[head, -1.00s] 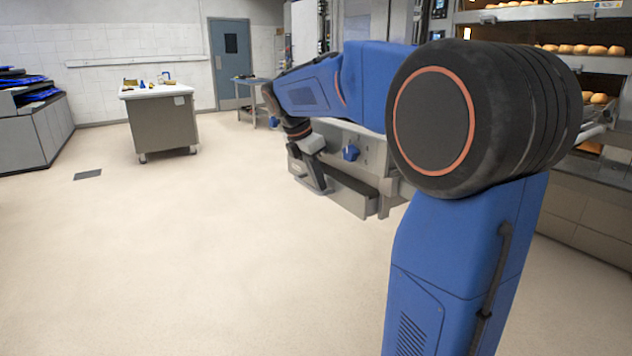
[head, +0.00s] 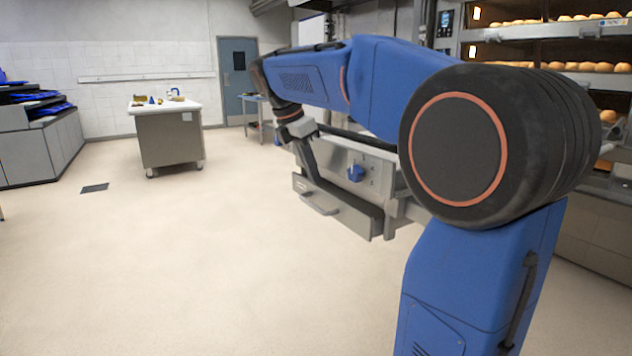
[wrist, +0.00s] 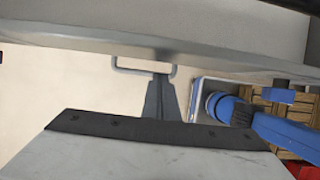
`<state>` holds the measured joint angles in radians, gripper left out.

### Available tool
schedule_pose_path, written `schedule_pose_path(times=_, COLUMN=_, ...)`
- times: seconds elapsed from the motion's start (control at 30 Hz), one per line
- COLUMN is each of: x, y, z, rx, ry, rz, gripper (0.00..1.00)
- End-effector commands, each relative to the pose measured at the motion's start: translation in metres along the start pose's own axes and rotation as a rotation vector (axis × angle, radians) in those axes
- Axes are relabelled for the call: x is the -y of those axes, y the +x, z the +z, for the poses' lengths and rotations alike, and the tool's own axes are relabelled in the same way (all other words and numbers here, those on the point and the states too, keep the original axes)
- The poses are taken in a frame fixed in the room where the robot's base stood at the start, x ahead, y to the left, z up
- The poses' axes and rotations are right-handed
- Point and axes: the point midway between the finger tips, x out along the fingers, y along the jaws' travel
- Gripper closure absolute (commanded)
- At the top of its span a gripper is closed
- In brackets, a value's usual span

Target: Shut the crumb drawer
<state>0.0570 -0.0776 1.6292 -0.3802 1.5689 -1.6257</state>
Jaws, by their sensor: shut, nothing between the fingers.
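The crumb drawer (head: 342,212) is a long grey metal drawer low on the machine in the head view. It stands out from the body, with its dark open top showing. Its bar handle (head: 320,204) is on the front face, and the handle also shows in the wrist view (wrist: 127,67). My gripper (head: 317,178) is shut and empty, pointing down at the drawer's top front edge, just above the handle. In the wrist view, the closed fingers (wrist: 161,80) overlap the handle in the picture; I cannot tell whether they touch it.
A blue knob (head: 355,173) sits on the machine's panel above the drawer. Oven decks with bread (head: 560,66) stand at the right. A wheeled table (head: 168,135) stands at the back left. The floor in front of the drawer is clear. Blue items (wrist: 225,107) lie at right in the wrist view.

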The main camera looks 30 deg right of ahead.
Motion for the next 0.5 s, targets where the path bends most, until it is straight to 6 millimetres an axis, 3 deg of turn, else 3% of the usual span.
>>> schedule_pose_path(times=0.17, x=-0.014, y=-0.008, z=-0.015, rx=0.01, ry=-0.007, rz=-0.003, gripper=1.0)
schedule_pose_path(times=0.5, x=-0.068, y=-0.025, z=-0.086, rx=0.068, ry=-0.013, rz=0.002, gripper=1.0)
